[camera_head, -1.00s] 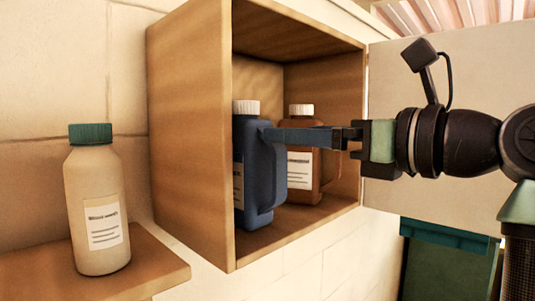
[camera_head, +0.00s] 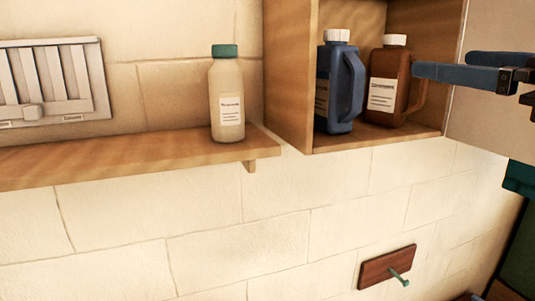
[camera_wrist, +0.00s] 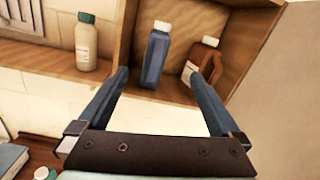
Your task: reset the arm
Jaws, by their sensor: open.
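My gripper (camera_head: 440,68) is at the right of the head view, its two blue fingers pointing left. In the wrist view, my gripper (camera_wrist: 167,68) has its fingers wide apart with nothing held between them. The blue jug (camera_head: 338,90) with a white cap stands upright in the open wooden cabinet (camera_head: 288,75). The brown jug (camera_head: 388,82) stands upright to its right. Both also show in the wrist view, the blue jug (camera_wrist: 155,58) between the fingers and the brown jug (camera_wrist: 207,58) partly behind the right finger. The fingers appear clear of both jugs.
A pale bottle (camera_head: 227,103) with a green cap stands on the wooden shelf (camera_head: 120,160) left of the cabinet. The cabinet door (camera_head: 485,100) is open at right. A wall hook board (camera_head: 388,268) is below; a vent (camera_head: 55,80) is at far left.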

